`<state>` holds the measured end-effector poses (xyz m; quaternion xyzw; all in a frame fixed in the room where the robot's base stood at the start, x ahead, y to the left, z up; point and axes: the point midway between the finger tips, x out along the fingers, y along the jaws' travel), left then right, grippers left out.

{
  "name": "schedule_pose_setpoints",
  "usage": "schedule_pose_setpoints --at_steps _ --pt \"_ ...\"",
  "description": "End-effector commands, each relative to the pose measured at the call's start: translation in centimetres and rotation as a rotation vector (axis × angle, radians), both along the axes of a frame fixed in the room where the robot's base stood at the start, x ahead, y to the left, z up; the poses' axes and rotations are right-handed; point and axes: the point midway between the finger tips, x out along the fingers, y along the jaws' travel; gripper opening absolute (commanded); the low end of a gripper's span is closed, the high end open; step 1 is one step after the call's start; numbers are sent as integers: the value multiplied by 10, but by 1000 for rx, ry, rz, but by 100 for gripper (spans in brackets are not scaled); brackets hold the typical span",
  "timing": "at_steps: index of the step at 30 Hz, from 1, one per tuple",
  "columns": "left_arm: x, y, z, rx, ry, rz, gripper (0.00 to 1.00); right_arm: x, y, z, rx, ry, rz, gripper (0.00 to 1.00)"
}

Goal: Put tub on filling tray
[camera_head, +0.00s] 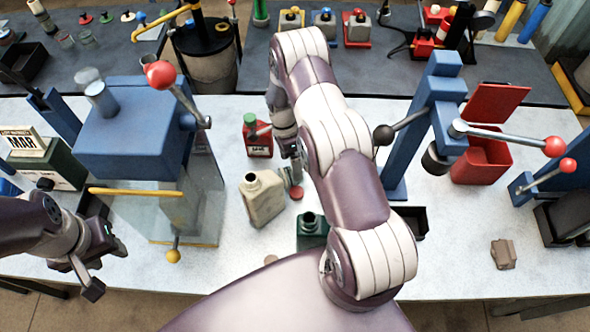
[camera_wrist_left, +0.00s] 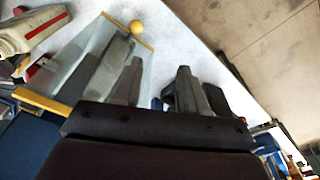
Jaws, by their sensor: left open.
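I cannot pick out the tub or the filling tray with certainty. A blue machine (camera_head: 130,130) with a clear guard (camera_head: 200,195) stands at the left; the area inside the guard is hard to make out. The guard also shows in the left wrist view (camera_wrist_left: 68,65). My left gripper (camera_head: 106,268) is open beside the guard's left side, near the table's front edge. In the left wrist view, the gap between its fingers (camera_wrist_left: 157,82) looks empty. My right gripper (camera_head: 294,165) is mostly hidden by its own arm, near the red can; its jaws are unclear.
A red can (camera_head: 258,138), a beige jug (camera_head: 263,198) and a dark green can (camera_head: 311,232) stand mid-table. A red open bin (camera_head: 482,160) is beside a blue lever press (camera_head: 430,95) at the right.

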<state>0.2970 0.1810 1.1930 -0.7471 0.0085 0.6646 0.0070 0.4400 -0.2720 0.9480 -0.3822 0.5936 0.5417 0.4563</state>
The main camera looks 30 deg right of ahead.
Motion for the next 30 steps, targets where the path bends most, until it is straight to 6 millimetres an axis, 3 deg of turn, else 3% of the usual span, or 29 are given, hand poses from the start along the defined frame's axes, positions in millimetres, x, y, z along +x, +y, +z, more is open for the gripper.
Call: schedule_pose_setpoints --at_steps 1,3,7,13,14,19,21,30 --pt "0 0 15 0 -1 0 43 -2 1 -2 1 4 1 95" --pt "0 0 21 0 -1 0 43 -4 1 -15 1 5 1 95" --pt "0 0 24 0 -1 0 43 -7 2 -32 0 1 1 95" --pt "0 0 22 0 0 0 43 -7 2 -35 0 -1 1 95" --pt "0 0 22 0 0 0 43 -7 2 -35 0 -1 1 88" --pt "0 0 22 0 0 0 43 -7 2 -35 0 0 1 33" --pt "0 0 22 0 0 0 43 -7 2 -35 0 0 1 28" --pt "0 0 18 0 -1 0 43 -6 1 -28 0 -2 1 28"
